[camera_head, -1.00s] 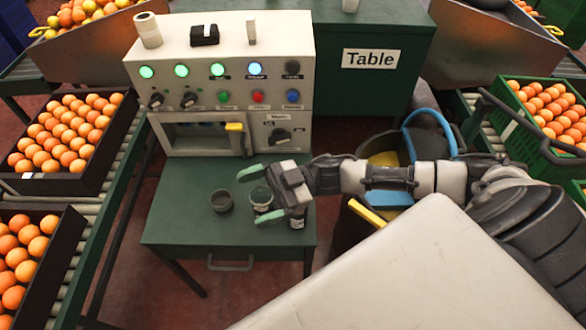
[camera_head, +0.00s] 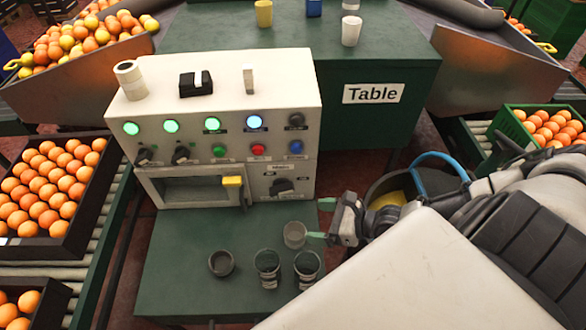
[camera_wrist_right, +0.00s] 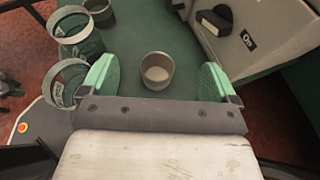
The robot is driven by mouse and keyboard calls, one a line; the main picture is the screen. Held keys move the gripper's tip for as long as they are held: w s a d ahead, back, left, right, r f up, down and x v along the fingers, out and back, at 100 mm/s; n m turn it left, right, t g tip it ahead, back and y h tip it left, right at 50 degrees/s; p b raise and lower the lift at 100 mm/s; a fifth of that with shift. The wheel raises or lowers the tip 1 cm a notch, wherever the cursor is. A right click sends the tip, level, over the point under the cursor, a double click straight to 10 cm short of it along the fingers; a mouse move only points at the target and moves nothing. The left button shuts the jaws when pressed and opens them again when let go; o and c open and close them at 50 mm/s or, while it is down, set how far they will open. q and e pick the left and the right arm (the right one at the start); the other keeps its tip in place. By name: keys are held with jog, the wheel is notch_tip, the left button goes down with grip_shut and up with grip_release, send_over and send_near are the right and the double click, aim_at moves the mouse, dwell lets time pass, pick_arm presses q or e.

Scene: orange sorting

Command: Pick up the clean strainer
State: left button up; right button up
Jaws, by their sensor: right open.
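A light grey open cup (camera_head: 295,235), seemingly the strainer, stands upright on the low green table (camera_head: 180,290). It looks empty in the right wrist view (camera_wrist_right: 157,72), where it stands between my green fingertips, apart from both. My right gripper (camera_head: 322,220) is open and empty just to the right of this cup. A short dark cup (camera_head: 221,263) stands further left.
A white control machine (camera_head: 215,105) with lit green buttons stands behind the cups. A bin with a blue handle (camera_head: 435,158) is right of the table. Orange crates (camera_head: 50,195) line the left conveyor. The low table's left part is clear.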

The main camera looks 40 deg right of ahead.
jog(key=b, duration=0.1)
send_near(287, 232)
jog(key=shift+w+a+f, duration=0.1)
jog(key=shift+w+a, duration=0.3)
jog(key=shift+a, duration=0.1)
jog(key=x, duration=0.6)
jog(key=shift+w+a, duration=0.2)
jog(key=shift+w, duration=0.05)
jog(key=shift+c, duration=0.3)
jog(key=c, duration=1)
